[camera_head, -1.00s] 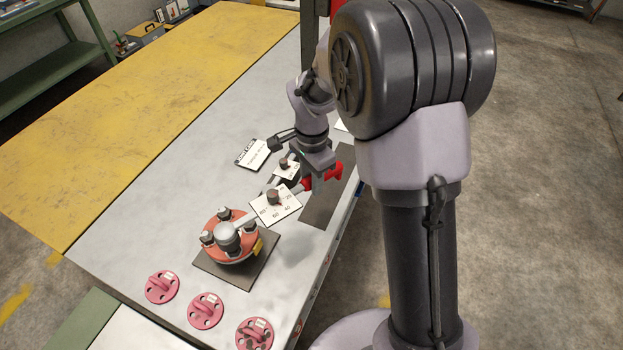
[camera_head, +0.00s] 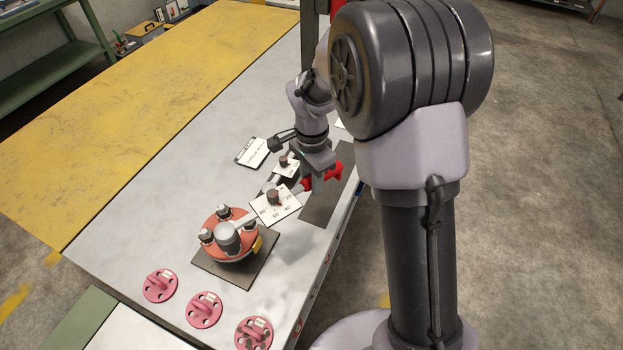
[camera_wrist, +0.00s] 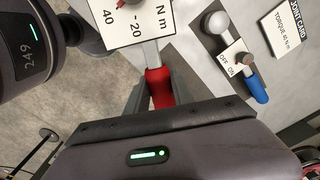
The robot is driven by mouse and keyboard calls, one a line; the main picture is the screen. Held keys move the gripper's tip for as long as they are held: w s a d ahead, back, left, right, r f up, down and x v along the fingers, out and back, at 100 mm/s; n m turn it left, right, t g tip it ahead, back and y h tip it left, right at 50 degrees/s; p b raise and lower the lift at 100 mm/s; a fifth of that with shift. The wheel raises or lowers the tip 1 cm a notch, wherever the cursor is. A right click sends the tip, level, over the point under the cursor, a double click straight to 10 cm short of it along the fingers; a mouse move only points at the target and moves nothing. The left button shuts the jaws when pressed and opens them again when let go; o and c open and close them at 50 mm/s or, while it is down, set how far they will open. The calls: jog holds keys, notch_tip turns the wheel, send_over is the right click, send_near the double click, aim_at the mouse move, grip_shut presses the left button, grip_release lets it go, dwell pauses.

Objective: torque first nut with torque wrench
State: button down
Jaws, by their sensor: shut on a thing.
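The torque wrench has a grey shaft, a white dial plate (camera_head: 268,211) marked in N m and a red handle (camera_wrist: 160,88). Its round head (camera_head: 228,238) sits over one fastener on the orange flanged spool (camera_head: 222,257). Other dark nuts (camera_head: 207,236) show around the flange. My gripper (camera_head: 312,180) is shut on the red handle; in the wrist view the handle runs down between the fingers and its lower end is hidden. The dial is partly cut off in the wrist view, so I cannot tell the reading.
A second tool with a blue handle (camera_wrist: 255,91) and an OFF/ON plate (camera_wrist: 236,62) lies beside the wrench. A white joint card (camera_head: 253,153) lies behind. Several pink discs (camera_head: 204,310) lie at the table's front. The spool stands on a dark mat (camera_head: 208,267). The table's left side is clear.

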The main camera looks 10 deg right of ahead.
notch_tip(320, 180, down, 4)
jog(key=b, duration=0.2)
jog(key=shift+r+b, duration=0.2)
jog(key=shift+b, duration=0.15)
jog(key=s+m+b, duration=0.1)
jog(key=s, duration=0.1)
jog(key=s+d+m+b, duration=0.1)
jog(key=s, duration=0.1)
jog(key=shift+s+d, duration=0.15)
jog(key=shift+s, duration=0.15)
jog(key=shift+s+d+m+b, duration=0.1)
jog(key=shift+s+m+b, duration=0.6)
jog(key=shift+s, duration=0.5)
jog(key=shift+s+d+m+b, duration=0.1)
jog(key=shift+s+m+b, duration=0.6)
jog(key=shift+s, duration=0.5)
